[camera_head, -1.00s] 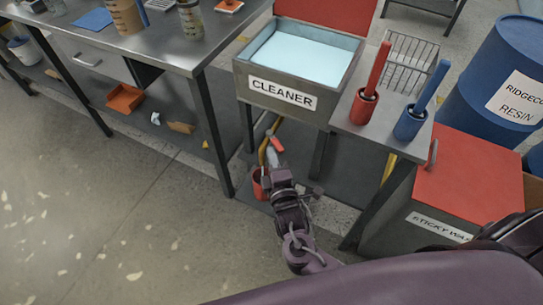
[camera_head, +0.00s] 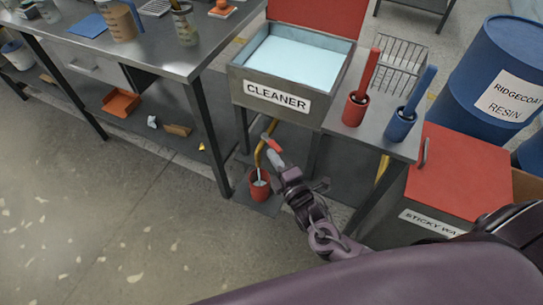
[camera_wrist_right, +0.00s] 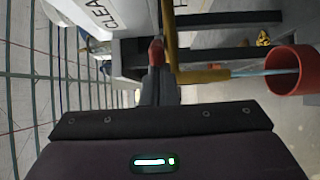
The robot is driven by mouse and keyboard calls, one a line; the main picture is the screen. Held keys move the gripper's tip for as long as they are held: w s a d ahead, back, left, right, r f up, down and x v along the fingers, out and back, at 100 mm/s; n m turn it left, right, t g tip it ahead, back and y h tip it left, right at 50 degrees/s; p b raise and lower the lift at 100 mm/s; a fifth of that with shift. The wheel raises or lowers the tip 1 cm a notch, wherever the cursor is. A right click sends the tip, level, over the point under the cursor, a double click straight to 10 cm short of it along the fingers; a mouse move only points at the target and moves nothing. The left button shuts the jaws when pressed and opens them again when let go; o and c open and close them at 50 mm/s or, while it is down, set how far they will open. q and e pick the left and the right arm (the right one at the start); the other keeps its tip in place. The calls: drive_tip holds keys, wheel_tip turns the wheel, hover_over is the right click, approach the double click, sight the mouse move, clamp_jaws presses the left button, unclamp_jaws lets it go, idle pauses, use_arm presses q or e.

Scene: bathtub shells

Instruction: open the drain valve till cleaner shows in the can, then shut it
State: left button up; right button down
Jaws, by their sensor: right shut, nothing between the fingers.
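The cleaner tank (camera_head: 277,96) holds pale blue liquid. Its yellow drain pipe (camera_head: 260,152) bends down below it; the pipe also shows in the right wrist view (camera_wrist_right: 203,76). A pale stream (camera_wrist_right: 252,72) runs from the pipe's end into the red can (camera_wrist_right: 291,86). The can (camera_head: 259,188) stands upright on the floor; a cleaner level inside is not clear. The red valve handle (camera_head: 273,145) is at the pipe, and also shows in the right wrist view (camera_wrist_right: 156,50). My right gripper (camera_head: 274,158) is shut and empty, its tips against or close by the handle. My left gripper is out of view.
A metal side table (camera_head: 375,145) with red and blue handled tools in cups stands right of the tank. A red-lidded bin (camera_head: 460,175) and blue drum (camera_head: 490,60) are farther right. A workbench (camera_head: 150,60) is at left.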

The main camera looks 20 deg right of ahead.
sight(281, 149)
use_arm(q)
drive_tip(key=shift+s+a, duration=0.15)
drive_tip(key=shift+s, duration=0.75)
use_arm(e)
drive_tip(key=d+n+y, duration=0.1)
drive_tip(key=d+n+g+y, duration=0.1)
drive_tip(key=y, duration=0.1)
drive_tip(key=d+n+y, duration=0.1)
drive_tip(key=y, duration=0.1)
drive_tip(key=shift+w+d+n+g, duration=0.25)
drive_tip(key=shift+w+n+g, duration=0.05)
drive_tip(key=shift+w+g, duration=0.1)
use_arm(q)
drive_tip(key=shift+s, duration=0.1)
